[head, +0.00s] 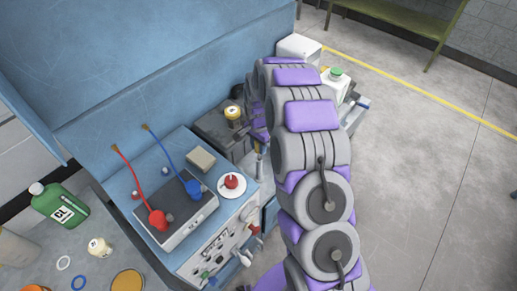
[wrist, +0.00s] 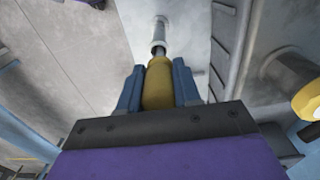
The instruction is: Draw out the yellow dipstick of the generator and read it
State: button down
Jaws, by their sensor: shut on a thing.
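The yellow dipstick handle (wrist: 158,85) is between the two blue fingers of my gripper (wrist: 158,88) in the wrist view. My gripper is shut on it. A short dark piece shows at the far end of the handle, in line with the mouth of a pale tube (wrist: 160,32). I cannot tell how much of the stick is inside the tube. No reading marks show.
A yellow cap (wrist: 309,101) sits at the right of the wrist view. In the head view, a blue cabinet (head: 210,60) stands behind a bench with a battery (head: 187,215) and red and blue clamps. A green bottle (head: 60,205) stands at left.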

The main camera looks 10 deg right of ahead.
notch_tip(320, 180, up, 13)
jog(key=p, duration=0.3)
jog(key=shift+d+r, duration=0.1)
dwell(0.4)
